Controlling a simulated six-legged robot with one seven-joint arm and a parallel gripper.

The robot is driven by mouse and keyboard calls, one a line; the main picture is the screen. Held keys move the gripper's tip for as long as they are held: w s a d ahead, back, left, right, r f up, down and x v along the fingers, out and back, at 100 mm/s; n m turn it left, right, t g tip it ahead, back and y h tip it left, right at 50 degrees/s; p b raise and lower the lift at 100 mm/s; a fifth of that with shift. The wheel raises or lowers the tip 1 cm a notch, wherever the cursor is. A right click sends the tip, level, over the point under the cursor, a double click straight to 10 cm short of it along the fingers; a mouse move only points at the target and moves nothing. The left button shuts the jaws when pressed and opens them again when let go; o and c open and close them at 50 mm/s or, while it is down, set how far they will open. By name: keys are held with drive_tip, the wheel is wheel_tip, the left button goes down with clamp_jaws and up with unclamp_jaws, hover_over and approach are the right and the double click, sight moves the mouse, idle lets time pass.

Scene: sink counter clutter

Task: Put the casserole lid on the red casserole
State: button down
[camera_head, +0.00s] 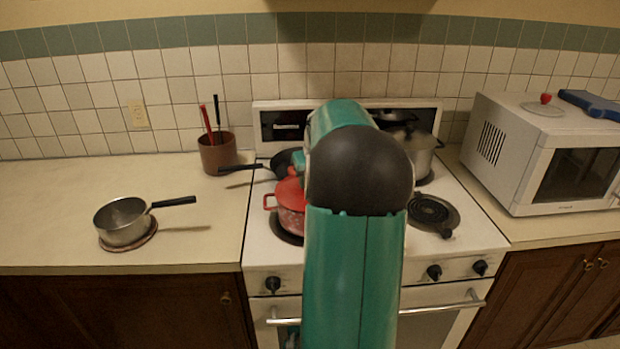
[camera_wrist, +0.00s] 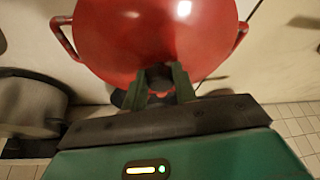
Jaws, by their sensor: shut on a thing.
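The red casserole (camera_head: 291,219) stands on the front left burner of the stove, partly hidden behind my arm in the head view. In the wrist view its side handles (camera_wrist: 62,38) show to either side of a smooth red dome, the casserole lid (camera_wrist: 150,35). My gripper (camera_wrist: 160,80) is shut on the lid's dark knob. The lid is over the casserole, but I cannot tell whether it rests fully on the rim. In the head view the gripper is hidden behind my arm.
A black pan (camera_head: 285,162) sits close behind the casserole. A saucepan (camera_head: 122,222) and utensil crock (camera_head: 217,153) are left; a microwave (camera_head: 540,160) is right.

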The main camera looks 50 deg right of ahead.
drive_tip(key=shift+f, duration=0.1)
drive_tip(key=c, duration=1)
unclamp_jaws()
drive_tip(key=shift+c, duration=0.2)
drive_tip(key=v, duration=1.4)
drive_tip(key=shift+w+f, duration=0.1)
